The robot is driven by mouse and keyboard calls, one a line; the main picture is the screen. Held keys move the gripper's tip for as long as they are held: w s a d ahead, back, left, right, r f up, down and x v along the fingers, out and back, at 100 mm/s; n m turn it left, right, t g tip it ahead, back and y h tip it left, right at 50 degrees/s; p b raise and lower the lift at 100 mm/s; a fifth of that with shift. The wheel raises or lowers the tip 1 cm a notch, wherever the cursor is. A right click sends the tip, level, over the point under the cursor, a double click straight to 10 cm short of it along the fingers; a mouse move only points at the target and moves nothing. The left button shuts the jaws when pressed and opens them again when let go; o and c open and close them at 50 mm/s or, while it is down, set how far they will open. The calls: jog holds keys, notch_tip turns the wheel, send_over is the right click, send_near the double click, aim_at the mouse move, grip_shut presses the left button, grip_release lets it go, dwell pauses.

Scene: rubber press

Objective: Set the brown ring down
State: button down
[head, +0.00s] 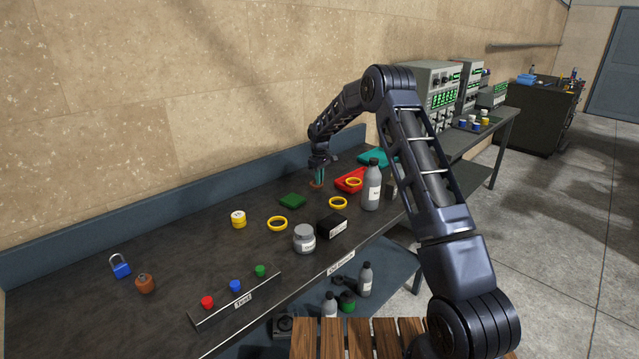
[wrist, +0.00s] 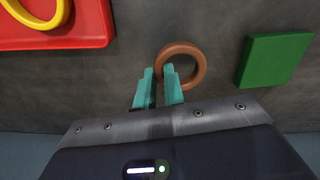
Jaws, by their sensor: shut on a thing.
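The brown ring (wrist: 190,50) shows in the wrist view, with its near left edge between the teal fingertips of my gripper (wrist: 164,80). My gripper is shut on the ring's rim. In the head view my gripper (head: 318,178) points down over the back part of the dark bench (head: 180,262), and the brown ring (head: 316,185) shows small at its tips. The ring is at or close to the bench top; I cannot tell whether it touches.
A green square block (wrist: 273,60) lies to the ring's right in the wrist view. A red tray (wrist: 90,41) holding a yellow ring (wrist: 62,14) is to its left. A grey bottle (head: 372,188) and a black box (head: 332,226) stand nearer the bench's front.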

jog(key=shift+f, duration=1)
jog(key=shift+f, duration=0.1)
jog(key=c, duration=1.5)
grip_release()
